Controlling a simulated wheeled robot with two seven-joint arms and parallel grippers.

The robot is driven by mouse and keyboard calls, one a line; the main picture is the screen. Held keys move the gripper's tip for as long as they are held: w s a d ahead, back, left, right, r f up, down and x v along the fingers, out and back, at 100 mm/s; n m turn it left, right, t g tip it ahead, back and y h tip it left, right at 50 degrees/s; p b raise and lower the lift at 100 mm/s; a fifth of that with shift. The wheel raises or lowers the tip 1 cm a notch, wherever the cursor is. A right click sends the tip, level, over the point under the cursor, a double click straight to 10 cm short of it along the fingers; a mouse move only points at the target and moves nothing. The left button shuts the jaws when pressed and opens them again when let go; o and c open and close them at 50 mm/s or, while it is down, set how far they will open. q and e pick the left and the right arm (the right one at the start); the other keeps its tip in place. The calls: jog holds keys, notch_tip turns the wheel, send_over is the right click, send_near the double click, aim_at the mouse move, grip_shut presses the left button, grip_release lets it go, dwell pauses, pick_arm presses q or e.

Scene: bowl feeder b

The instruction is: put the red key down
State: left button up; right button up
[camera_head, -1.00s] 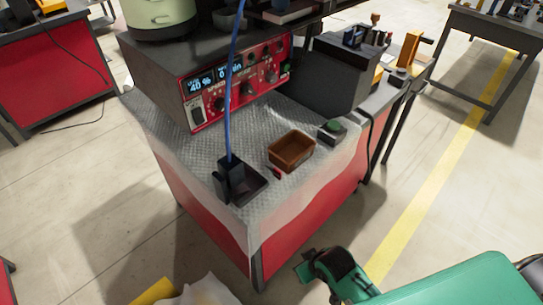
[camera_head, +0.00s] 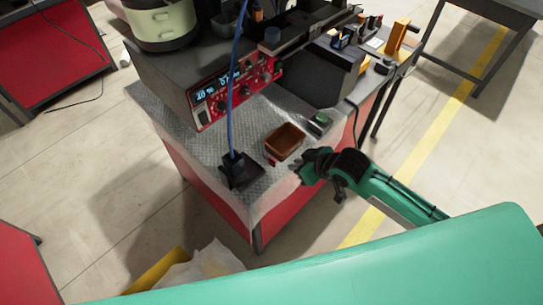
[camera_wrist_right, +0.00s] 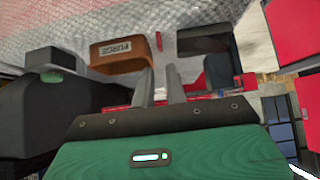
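The red key (camera_head: 271,161) looks like a small red piece on the patterned mat, against the near left corner of the brown bin. In the right wrist view the red key (camera_wrist_right: 159,41) lies between the brown bin and a dark tray, beyond my fingertips. My right gripper (camera_head: 306,170) is at the near right edge of the bench, to the right of the key and apart from it. In its wrist view the two fingers of the right gripper (camera_wrist_right: 158,72) stand apart with no held thing visible between them. My left gripper is not in view.
The brown bin (camera_head: 285,141) carries a PURGE label in the wrist view. A black tray (camera_head: 240,172) with a blue cable stands left of the key. A green-topped box (camera_head: 319,124) and a red control unit (camera_head: 236,88) stand behind. The mat (camera_head: 213,148) has bare room at left.

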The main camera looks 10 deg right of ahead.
aim_at(272, 160)
jog(key=p+x, duration=0.1)
jog(key=x, duration=0.7)
jog(key=shift+w+a, duration=0.1)
jog(key=shift+w, duration=0.15)
jog(key=shift+w+a+f+p, duration=0.2)
jog(key=shift+w+a+p, duration=0.05)
jog(key=shift+w+p, duration=0.1)
jog(key=p+x, duration=0.1)
jog(key=x, duration=0.2)
jog(key=shift+w+r, duration=0.15)
jog(key=shift+w, duration=0.05)
jog(key=shift+w+a+f, duration=0.3)
jog(key=shift+w+f, duration=0.05)
jog(key=shift+f, duration=0.2)
grip_shut()
jog(key=shift+r, duration=0.1)
